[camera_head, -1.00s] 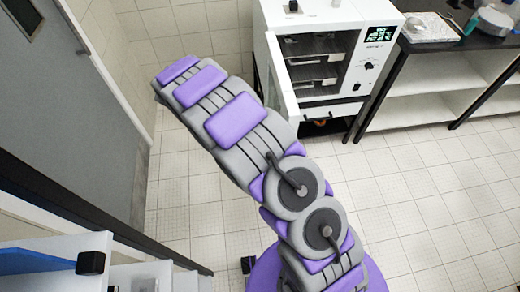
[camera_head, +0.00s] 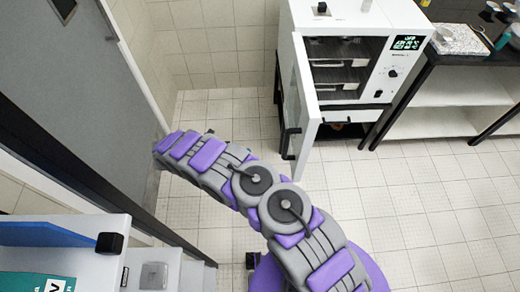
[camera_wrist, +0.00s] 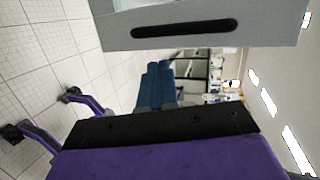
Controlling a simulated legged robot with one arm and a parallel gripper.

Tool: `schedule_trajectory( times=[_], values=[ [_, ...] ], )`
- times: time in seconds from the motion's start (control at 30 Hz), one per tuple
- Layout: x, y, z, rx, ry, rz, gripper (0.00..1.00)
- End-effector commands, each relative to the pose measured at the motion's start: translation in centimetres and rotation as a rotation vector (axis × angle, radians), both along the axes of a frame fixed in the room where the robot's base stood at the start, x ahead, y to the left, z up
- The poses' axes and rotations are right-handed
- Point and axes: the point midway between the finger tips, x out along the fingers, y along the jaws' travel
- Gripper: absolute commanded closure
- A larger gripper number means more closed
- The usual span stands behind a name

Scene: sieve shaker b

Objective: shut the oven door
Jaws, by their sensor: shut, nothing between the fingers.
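The white oven (camera_head: 345,18) stands at the back right in the head view. Its door (camera_head: 306,105) is open, standing out toward the front left, with a dark handle (camera_head: 288,143) on its edge. Racks (camera_head: 340,65) show inside. My arm reaches left across the floor, and its end lies to the left of the door, apart from it in the picture. My gripper (camera_wrist: 160,128) shows as a dark edge and purple body low in the wrist view; it is shut and empty. Its tips cannot be made out in the head view.
A dark counter (camera_head: 468,44) with open shelves stands right of the oven. A grey door (camera_head: 75,75) is at the left. A grey panel with a dark slot (camera_wrist: 185,28) is close in the wrist view. Tiled floor is clear at right.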

Motion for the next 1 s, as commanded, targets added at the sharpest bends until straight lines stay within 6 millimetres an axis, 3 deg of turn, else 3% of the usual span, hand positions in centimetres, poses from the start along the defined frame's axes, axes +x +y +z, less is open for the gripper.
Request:
schedule_trajectory(
  times=[0.4, 0.6, 1.0],
  values=[
    [1.3, -7.7, -2.4, 0.004, 0.001, -0.006, 1.00],
    [2.0, -10.6, -2.9, 0.004, -0.002, -0.005, 1.00],
    [2.5, -12.6, -2.7, 0.003, -0.004, -0.003, 1.00]
  ],
)
